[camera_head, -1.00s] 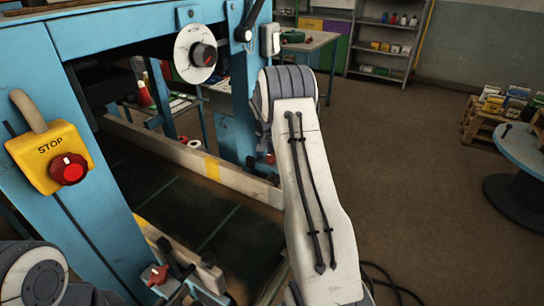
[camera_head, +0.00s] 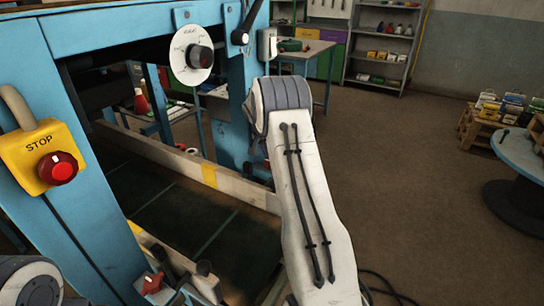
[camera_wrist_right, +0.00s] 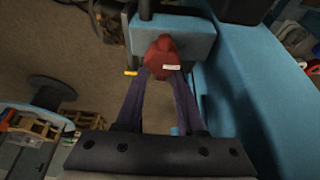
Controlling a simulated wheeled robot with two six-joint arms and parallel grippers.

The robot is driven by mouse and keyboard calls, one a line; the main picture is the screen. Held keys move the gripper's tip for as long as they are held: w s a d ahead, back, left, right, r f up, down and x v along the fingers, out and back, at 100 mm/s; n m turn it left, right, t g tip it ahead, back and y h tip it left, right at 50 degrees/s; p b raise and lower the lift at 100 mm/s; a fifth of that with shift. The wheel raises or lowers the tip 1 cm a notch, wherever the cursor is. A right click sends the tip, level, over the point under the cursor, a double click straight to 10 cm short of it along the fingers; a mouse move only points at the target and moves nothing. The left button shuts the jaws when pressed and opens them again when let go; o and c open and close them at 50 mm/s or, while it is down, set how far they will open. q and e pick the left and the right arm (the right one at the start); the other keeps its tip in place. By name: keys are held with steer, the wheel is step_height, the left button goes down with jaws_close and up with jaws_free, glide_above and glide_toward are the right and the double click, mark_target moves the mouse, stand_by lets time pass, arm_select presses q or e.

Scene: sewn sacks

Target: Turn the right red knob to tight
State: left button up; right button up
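A red knob (camera_wrist_right: 163,57) with a small white label sits on a blue block (camera_wrist_right: 190,40) in the right wrist view. The two dark fingers of my right gripper (camera_wrist_right: 162,76) reach to either side of it, set apart by about its width. I cannot tell whether they press on it. In the head view my right arm hides this gripper and the knob. A smaller red knob (camera_head: 152,283) sits low on the machine at the left of the head view. My left gripper is out of view; only part of my left arm shows at the bottom left corner.
The blue machine frame (camera_head: 95,215) carries a yellow stop box (camera_head: 38,145) with a red button and a round white dial (camera_head: 183,50) with a dark knob. Open floor (camera_head: 400,170) lies to the right. A round blue table (camera_head: 522,150) stands at the right edge.

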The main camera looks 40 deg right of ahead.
steer(key=shift+r, duration=0.1)
steer(key=b+v, duration=0.1)
steer(key=v, duration=0.9)
steer(key=shift+a+r, duration=0.1)
stand_by(0.5)
